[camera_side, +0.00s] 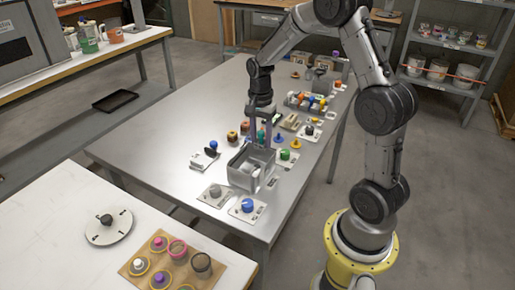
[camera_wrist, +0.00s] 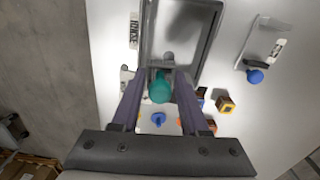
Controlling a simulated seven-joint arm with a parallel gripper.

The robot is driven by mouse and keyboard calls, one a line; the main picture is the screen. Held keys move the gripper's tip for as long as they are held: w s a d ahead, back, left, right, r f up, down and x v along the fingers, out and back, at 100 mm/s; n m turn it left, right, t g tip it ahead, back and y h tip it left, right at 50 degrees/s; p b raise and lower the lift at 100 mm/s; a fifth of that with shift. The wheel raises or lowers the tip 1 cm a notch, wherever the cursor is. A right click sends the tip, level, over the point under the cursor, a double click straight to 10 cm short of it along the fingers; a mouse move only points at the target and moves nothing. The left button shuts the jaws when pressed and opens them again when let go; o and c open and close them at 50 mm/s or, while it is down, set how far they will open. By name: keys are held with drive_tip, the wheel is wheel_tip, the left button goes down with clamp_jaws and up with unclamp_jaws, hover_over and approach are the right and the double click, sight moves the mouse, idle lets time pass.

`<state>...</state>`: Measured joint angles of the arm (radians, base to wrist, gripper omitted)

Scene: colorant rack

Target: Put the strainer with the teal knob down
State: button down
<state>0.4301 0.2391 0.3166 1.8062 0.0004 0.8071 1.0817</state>
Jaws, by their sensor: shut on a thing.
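My gripper (camera_side: 261,138) is above the metal table, just behind a grey open-topped bin in the side view. In the wrist view its two dark fingers (camera_wrist: 160,95) are shut on the teal knob (camera_wrist: 159,87) of the strainer. The strainer's body below the knob is mostly hidden, and I cannot tell whether it touches anything. The grey bin (camera_side: 238,163) lies close beside the knob; its rim also shows in the wrist view (camera_wrist: 147,35).
Plates with a grey knob (camera_side: 214,190) and a blue knob (camera_side: 248,204) stand in front of the bin. The table's left part is clear.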

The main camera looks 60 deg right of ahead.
drive_tip(key=s+r, duration=0.3)
drive_tip(key=s, duration=0.5)
drive_tip(key=shift+m, duration=0.3)
drive_tip(key=w+d+f, duration=0.6)
drive_tip(key=w, duration=0.1)
drive_tip(key=w+d+f, duration=0.3)
drive_tip(key=shift+w, duration=0.4)
drive_tip(key=shift+w+d+f, duration=0.15)
drive_tip(key=shift+f, duration=1.65)
drive_tip(key=shift+f, duration=0.15)
drive_tip(key=shift+c, duration=2.1)
unclamp_jaws()
